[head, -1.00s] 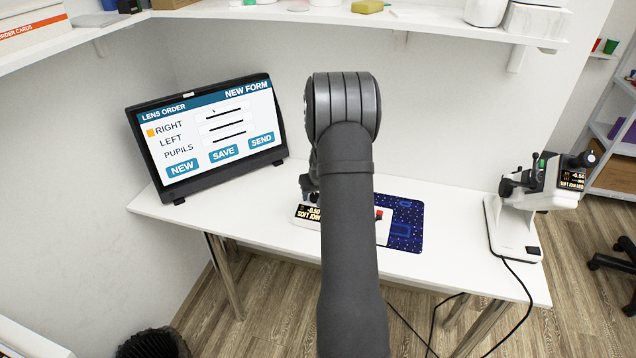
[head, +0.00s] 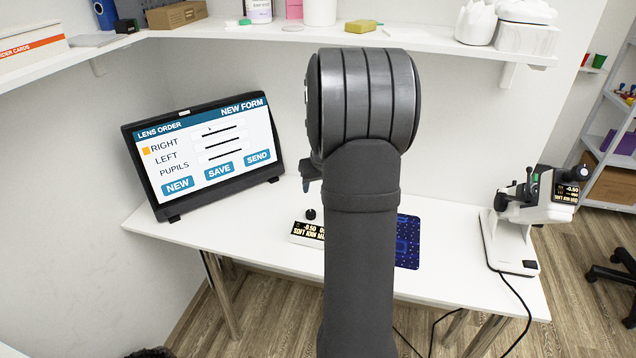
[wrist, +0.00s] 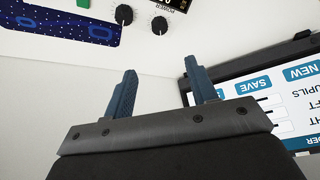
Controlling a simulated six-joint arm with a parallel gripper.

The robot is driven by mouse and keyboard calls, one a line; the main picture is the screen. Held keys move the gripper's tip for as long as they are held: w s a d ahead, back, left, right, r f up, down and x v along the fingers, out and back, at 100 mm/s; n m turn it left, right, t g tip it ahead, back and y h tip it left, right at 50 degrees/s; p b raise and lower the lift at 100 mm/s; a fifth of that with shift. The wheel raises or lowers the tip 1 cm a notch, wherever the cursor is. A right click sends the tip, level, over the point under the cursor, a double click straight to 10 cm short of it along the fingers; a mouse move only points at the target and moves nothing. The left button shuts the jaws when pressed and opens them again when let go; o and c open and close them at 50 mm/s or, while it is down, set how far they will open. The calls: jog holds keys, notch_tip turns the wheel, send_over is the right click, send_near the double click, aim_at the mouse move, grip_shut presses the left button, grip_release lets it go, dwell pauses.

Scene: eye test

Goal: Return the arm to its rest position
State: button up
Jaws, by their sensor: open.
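My arm (head: 362,230) rises through the middle of the head view and hides part of the table behind it. In the head view my gripper shows only as a small dark part (head: 311,172) left of the arm. In the wrist view my gripper (wrist: 162,85) has its two blue fingers apart, with nothing between them. It is above the white table (head: 240,222), apart from it.
A monitor (head: 205,150) showing a lens order form stands on the left. A device with a display (head: 308,233) and a dark blue mat (head: 408,242) lie partly behind my arm. A white instrument (head: 515,240) stands at right. A loaded shelf (head: 420,40) runs above.

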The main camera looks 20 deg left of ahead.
jog(key=shift+r, duration=0.15)
jog(key=x, duration=1.7)
jog(key=shift+f, duration=0.25)
jog(key=shift+w+f, duration=0.1)
jog(key=shift+f, duration=0.05)
jog(key=shift+r+m, duration=0.2)
jog(key=shift+m, duration=0.2)
jog(key=shift+m+t+h, duration=0.4)
jog(key=shift+m+h, duration=0.6)
jog(key=shift+m, duration=1.3)
jog(key=v, duration=1)
jog(key=shift+r, duration=0.2)
dwell(0.8)
